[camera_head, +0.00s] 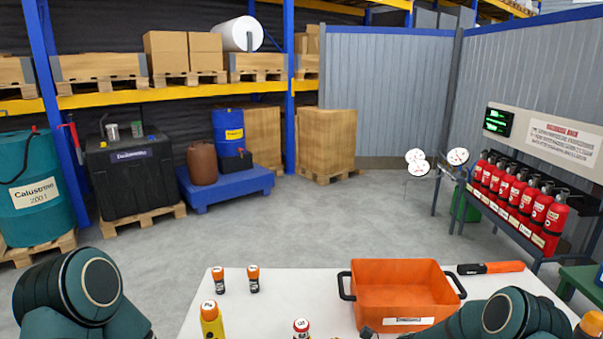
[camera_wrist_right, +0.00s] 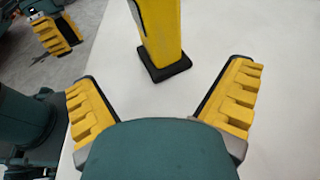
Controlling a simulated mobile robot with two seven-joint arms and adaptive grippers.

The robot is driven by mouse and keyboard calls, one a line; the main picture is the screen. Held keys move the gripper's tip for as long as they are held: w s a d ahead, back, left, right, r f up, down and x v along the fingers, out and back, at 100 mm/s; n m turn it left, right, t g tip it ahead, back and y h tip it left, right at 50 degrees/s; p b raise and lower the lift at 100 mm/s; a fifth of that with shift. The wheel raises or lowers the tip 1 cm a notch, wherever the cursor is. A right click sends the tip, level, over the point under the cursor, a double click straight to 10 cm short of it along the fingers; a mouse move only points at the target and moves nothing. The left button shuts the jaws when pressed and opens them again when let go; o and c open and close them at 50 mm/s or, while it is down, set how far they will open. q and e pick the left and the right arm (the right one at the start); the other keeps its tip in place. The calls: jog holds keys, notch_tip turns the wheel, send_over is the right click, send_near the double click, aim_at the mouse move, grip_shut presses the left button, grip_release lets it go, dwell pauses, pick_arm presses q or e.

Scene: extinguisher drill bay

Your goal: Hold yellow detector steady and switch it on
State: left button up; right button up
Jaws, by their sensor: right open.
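The yellow detector (camera_head: 212,325) with an orange top stands upright on the white table (camera_head: 262,318) at the bottom of the head view, its lower part cut off. In the right wrist view, a yellow body with a black base (camera_wrist_right: 164,50), likely the detector, stands ahead of my right gripper (camera_wrist_right: 162,76). That gripper is open and empty, its fingers spread apart and short of the base. Another yellow-fingered gripper, my left one (camera_wrist_right: 56,34), shows at the upper left of the wrist view, apart from the yellow body; its opening is unclear. The detector's switch cannot be made out.
Two small orange-capped bottles (camera_head: 236,280) stand behind the detector. A red-capped item (camera_head: 301,328) is to its right. An orange bin (camera_head: 400,290) with black handles and an orange-black tool (camera_head: 490,268) occupy the table's right. Red extinguishers (camera_head: 518,200) stand on a rack beyond.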

pick_arm(q)
jog(key=shift+w+f+b, duration=0.15)
jog(key=shift+f+b, duration=0.6)
jog(key=shift+f, duration=0.1)
pick_arm(e)
jog(key=shift+x, duration=3.6)
pick_arm(q)
jog(key=shift+o, duration=0.3)
pick_arm(e)
jog(key=c, duration=1.5)
pick_arm(q)
grip_shut()
pick_arm(e)
jog(key=shift+c, duration=0.2)
